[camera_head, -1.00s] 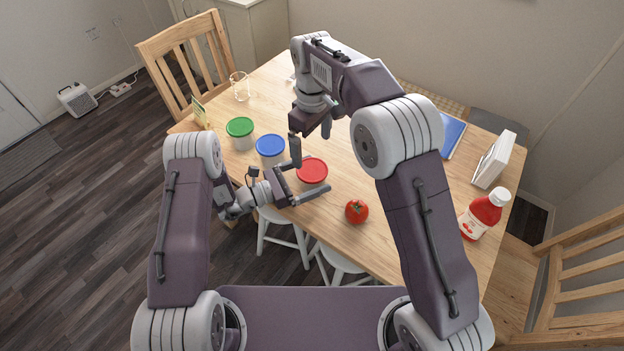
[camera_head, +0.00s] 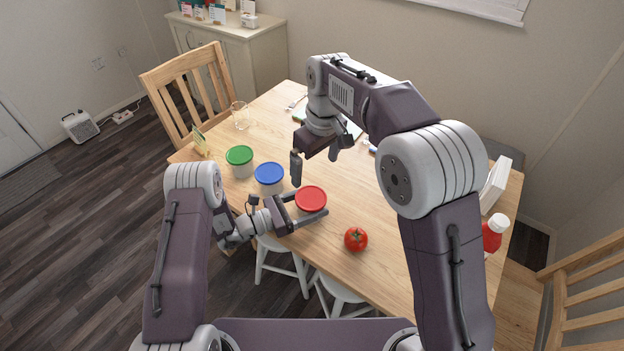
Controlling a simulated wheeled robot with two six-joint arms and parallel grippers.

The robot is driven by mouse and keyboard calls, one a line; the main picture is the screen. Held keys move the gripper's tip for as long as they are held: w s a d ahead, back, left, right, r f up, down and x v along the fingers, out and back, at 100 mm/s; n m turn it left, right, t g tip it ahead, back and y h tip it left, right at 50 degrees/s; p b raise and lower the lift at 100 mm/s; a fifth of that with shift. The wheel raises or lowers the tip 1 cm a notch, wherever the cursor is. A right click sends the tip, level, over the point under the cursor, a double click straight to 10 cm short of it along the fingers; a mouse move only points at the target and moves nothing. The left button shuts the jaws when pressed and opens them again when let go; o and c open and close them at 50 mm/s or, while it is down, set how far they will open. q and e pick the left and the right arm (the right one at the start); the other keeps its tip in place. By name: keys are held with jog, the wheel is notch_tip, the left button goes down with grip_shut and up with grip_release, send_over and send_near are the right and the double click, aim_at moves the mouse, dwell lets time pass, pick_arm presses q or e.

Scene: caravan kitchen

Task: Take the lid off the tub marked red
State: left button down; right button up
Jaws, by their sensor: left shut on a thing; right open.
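The tub with the red lid (camera_head: 311,199) stands on the wooden table near its front left edge, and its lid is on. My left gripper (camera_head: 312,207) is shut around the tub, with one finger on its near side and the other partly hidden behind it. My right gripper (camera_head: 315,168) hangs open and empty above the table, a little behind and above the red lid. The tub's body is mostly hidden by the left gripper's fingers.
A blue-lidded tub (camera_head: 269,175) and a green-lidded tub (camera_head: 240,160) stand left of the red one. A tomato (camera_head: 356,239) lies to its right. A red bottle (camera_head: 493,234) stands at the right.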

aim_at(311, 197)
jog(key=f, duration=0.8)
jog(key=w+a+f, duration=0.1)
jog(key=f, duration=0.3)
jog(key=shift+w, duration=0.1)
jog(key=c, duration=1.5)
jog(key=shift+o, duration=0.2)
jog(key=shift+r, duration=0.2)
jog(key=shift+r, duration=1)
